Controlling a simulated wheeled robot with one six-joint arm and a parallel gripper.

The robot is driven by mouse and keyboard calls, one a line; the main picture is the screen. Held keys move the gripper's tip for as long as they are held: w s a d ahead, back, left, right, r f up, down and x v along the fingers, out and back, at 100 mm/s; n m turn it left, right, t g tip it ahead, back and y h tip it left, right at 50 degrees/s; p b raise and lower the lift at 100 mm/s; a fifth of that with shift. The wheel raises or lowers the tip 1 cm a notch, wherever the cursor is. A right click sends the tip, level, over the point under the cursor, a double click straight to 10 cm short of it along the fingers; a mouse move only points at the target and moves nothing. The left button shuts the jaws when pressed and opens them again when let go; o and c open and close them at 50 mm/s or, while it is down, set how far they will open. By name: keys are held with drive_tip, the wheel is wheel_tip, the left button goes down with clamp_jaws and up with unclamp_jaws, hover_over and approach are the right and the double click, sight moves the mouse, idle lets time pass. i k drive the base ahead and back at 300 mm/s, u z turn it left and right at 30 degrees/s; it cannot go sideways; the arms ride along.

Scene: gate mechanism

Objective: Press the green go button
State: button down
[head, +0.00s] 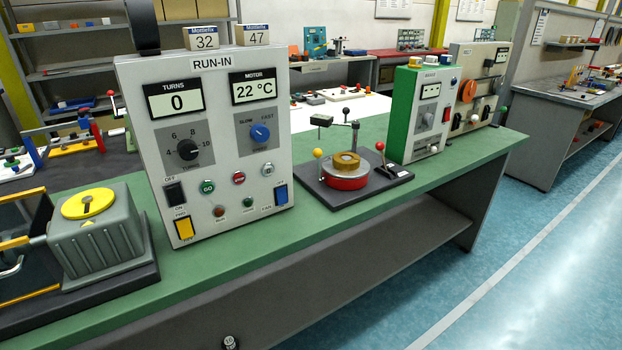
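The green go button (208,187) is a small round green button marked GO on the front of the light grey RUN-IN panel (222,125). It sits low on the panel, left of a red button (238,178) and a pale button (268,169). Nothing covers it. The TURNS display (177,101) reads 0 and the MOTOR display (254,88) reads 22 °C. My gripper is not visible in the head view.
The panel stands on a green-topped bench (330,218). A grey ribbed box with a yellow disc (88,203) stands at left. A red round fixture (346,181) and a green-sided panel (427,112) stand at right. Blue floor (480,240) lies open in front.

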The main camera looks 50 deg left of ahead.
sight(207, 188)
drive_tip(key=z, duration=0.25)
drive_tip(key=k, duration=1.25)
drive_tip(key=u, duration=1.85)
drive_tip(key=i, duration=0.45)
